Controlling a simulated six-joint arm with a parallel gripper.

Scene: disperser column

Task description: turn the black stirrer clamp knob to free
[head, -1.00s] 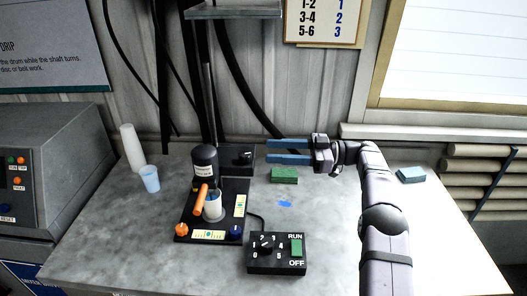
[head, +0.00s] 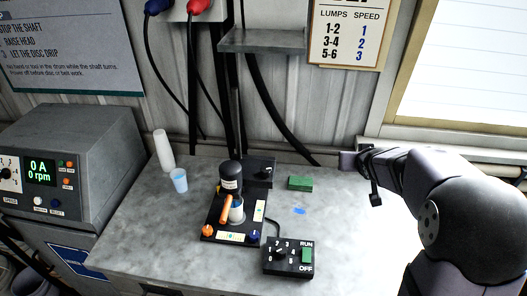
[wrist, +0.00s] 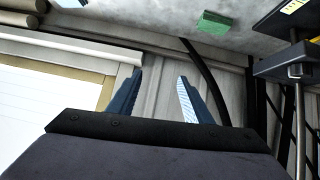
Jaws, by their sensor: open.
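The black stirrer (head: 231,178) stands upright at the back of a black base plate (head: 216,222), over a small white-and-blue cup (head: 237,212). A black box (head: 259,172) with a small knob-like part stands just behind it. I cannot tell which small black part is the stirrer clamp knob, or how it is turned. In the wrist view my gripper (wrist: 160,75) is open and empty, its blue fingers apart and directed at the wall. In the head view my wrist is at the right, beyond the green block (head: 300,183), and the fingers are not clear. Nothing touches the stirrer.
An orange handle (head: 226,208) leans beside the cup. A control box (head: 288,257) with a dial and green switch sits in front. A grey shelf (head: 275,40) overhangs the back. The right tabletop is mostly clear.

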